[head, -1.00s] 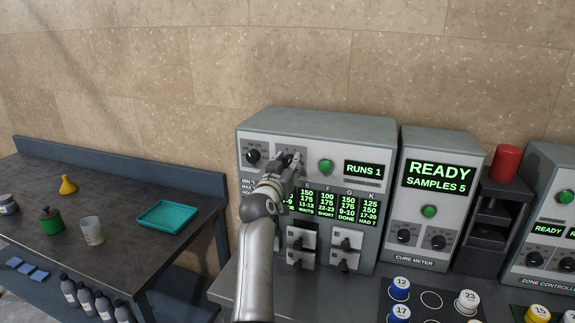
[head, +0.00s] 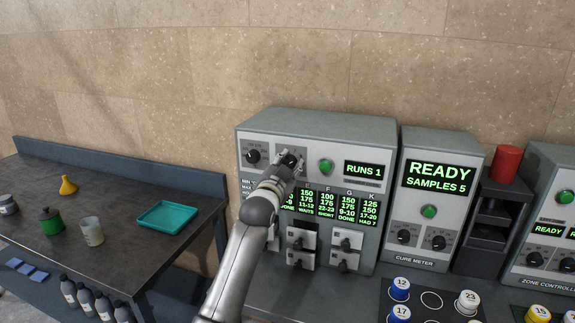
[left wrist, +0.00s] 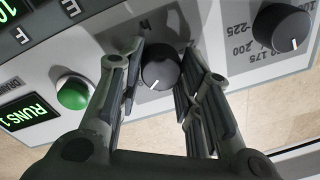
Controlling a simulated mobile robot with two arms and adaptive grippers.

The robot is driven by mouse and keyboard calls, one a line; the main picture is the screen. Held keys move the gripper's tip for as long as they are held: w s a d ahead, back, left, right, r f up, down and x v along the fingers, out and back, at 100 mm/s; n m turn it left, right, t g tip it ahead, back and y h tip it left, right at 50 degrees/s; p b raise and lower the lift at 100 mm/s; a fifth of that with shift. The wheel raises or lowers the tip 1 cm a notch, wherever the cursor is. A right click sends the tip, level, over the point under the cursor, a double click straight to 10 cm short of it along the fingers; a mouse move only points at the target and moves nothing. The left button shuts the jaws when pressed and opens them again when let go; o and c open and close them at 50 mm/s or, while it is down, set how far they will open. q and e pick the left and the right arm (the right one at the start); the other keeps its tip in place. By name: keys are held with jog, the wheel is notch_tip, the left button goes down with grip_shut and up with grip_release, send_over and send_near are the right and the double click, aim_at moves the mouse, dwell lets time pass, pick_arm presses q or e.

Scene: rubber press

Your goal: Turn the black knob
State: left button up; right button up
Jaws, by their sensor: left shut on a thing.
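The black knob (left wrist: 161,68) with a white pointer line is on the grey press panel (head: 348,137), between a green button (head: 326,166) and another black knob (head: 252,156). In the left wrist view it stands between the two fingers of my left gripper (left wrist: 160,78), which is shut on it. In the head view my left gripper (head: 289,162) is at the panel's upper row and covers most of this knob. The other black knob also shows in the left wrist view (left wrist: 281,27), apart from the fingers. My right gripper is in neither view.
The green button also shows in the left wrist view (left wrist: 73,93), close beside one finger. A display (head: 363,169) reads RUNS 1. The cure meter (head: 441,173) stands to the right. A dark table (head: 120,215) with a teal tray (head: 168,217) is at the left.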

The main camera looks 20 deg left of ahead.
pick_arm(q)
jog(key=m+p, duration=0.1)
jog(key=m, duration=0.3)
jog(key=shift+m, duration=0.4)
jog(key=m+p, duration=0.1)
jog(key=m, duration=0.3)
jog(key=shift+m, duration=0.4)
jog(key=o, duration=1)
jog(key=shift+w+f, duration=0.1)
jog(key=shift+w, duration=0.05)
jog(key=shift+h, duration=0.3)
jog(key=s, duration=1.2)
jog(key=shift+a+f, duration=0.2)
jog(key=shift+f, duration=0.1)
